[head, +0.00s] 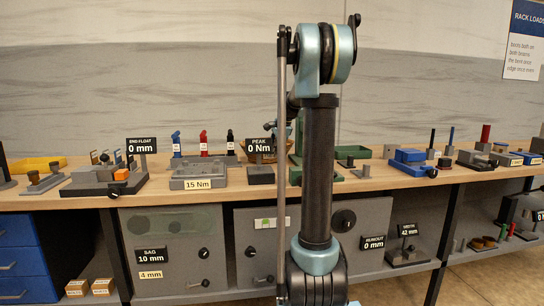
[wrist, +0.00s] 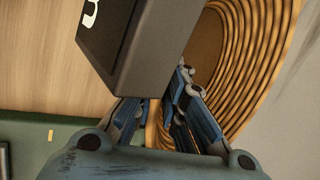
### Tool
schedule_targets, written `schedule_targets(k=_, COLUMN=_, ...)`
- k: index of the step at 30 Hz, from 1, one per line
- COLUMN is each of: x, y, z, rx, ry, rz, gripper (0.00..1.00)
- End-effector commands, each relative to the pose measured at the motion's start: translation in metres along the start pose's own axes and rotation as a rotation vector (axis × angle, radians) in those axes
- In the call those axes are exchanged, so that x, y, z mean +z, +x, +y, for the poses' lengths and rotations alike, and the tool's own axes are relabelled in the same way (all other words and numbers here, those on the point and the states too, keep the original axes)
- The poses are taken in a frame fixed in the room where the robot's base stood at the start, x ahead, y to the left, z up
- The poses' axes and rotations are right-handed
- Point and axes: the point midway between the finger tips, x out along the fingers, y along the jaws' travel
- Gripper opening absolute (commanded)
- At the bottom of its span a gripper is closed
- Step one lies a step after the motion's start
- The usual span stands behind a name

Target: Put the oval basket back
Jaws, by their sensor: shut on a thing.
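The oval basket (wrist: 245,75), golden-brown with ribbed, ring-like walls, fills the right of the wrist view. In the head view, a small brown part of it (head: 268,158) seems to show behind the PEAK sign, left of my arm. My gripper (wrist: 186,82) is shut on the basket's wall, with its blue fingers at the near end. The exact contact is partly hidden by the fingers and a dark box. In the head view my gripper is mostly hidden behind my arm.
The dark PEAK sign (head: 260,145) stands close by; a dark box (wrist: 140,40) is very near the fingers in the wrist view. A green tray (head: 350,153) lies right of my arm. The wooden bench (head: 225,194) is crowded with fixtures, including the 15 Nm block (head: 198,172).

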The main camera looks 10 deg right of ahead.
Motion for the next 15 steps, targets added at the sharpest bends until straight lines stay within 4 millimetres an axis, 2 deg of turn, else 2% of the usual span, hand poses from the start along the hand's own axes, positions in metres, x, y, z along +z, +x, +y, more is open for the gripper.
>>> schedule_targets(k=8, x=0.007, y=-0.043, z=-0.019, rx=0.000, ry=0.000, rz=0.000, gripper=0.00)
schedule_targets(k=15, x=0.016, y=-0.101, z=-0.045, rx=0.000, ry=0.000, rz=0.000, gripper=0.00)
